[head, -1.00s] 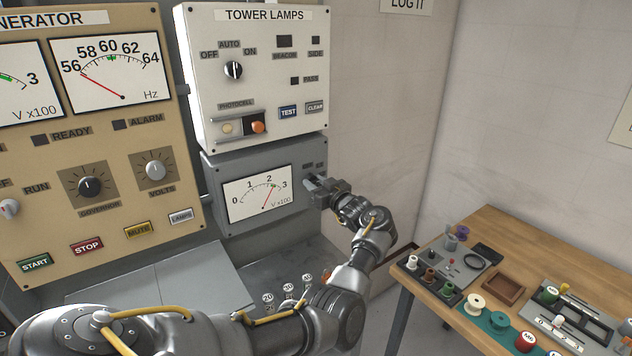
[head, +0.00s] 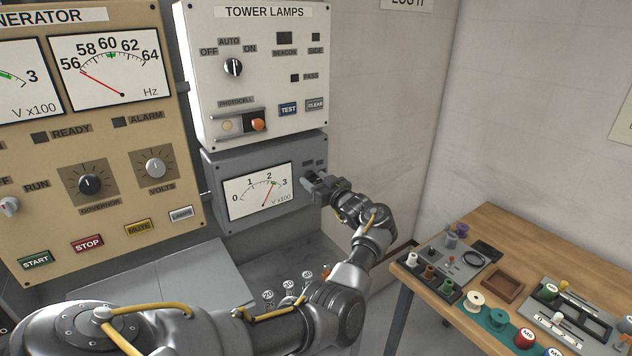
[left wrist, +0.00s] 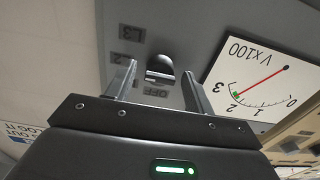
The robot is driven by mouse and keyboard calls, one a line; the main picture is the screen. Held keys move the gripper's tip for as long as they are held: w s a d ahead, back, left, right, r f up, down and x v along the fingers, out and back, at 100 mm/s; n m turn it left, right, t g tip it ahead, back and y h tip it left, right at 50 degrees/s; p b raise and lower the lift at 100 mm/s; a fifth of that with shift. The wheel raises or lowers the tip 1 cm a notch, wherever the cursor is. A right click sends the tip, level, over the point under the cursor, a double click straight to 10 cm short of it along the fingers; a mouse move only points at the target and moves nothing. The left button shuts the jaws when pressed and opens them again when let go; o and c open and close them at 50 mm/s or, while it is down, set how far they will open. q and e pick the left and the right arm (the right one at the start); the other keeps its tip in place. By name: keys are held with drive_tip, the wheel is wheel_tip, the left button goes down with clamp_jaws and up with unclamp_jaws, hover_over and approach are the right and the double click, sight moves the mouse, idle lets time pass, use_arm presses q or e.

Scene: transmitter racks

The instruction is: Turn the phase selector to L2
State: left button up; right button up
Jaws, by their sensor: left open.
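The phase selector (left wrist: 160,68) is a dark knob on the grey voltmeter panel (head: 222,215). In the left wrist view, which is upside down, labels L3 (left wrist: 131,32), L2 (left wrist: 126,62) and OFF (left wrist: 155,92) stand around it. My left gripper (head: 309,181) is at the panel's right side in the head view and largely hides the selector there. In the left wrist view its open fingers (left wrist: 157,86) stand on either side of the selector, with gaps visible. I cannot tell which label the selector points to. My right gripper is not in view.
The voltmeter dial (head: 260,192) is left of the gripper; its needle reads a little above 2. The tower lamps panel (head: 270,85) is directly above. A generator panel (head: 120,215) stands left. A wooden table (head: 520,235) with spools and trays is at the right.

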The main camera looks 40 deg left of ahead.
use_arm(q)
drive_tip(key=b+v, duration=0.3)
drive_tip(key=v, duration=0.7)
drive_tip(key=shift+d+b, duration=0.35)
drive_tip(key=shift+b, duration=0.05)
drive_tip(key=shift+s, duration=0.1)
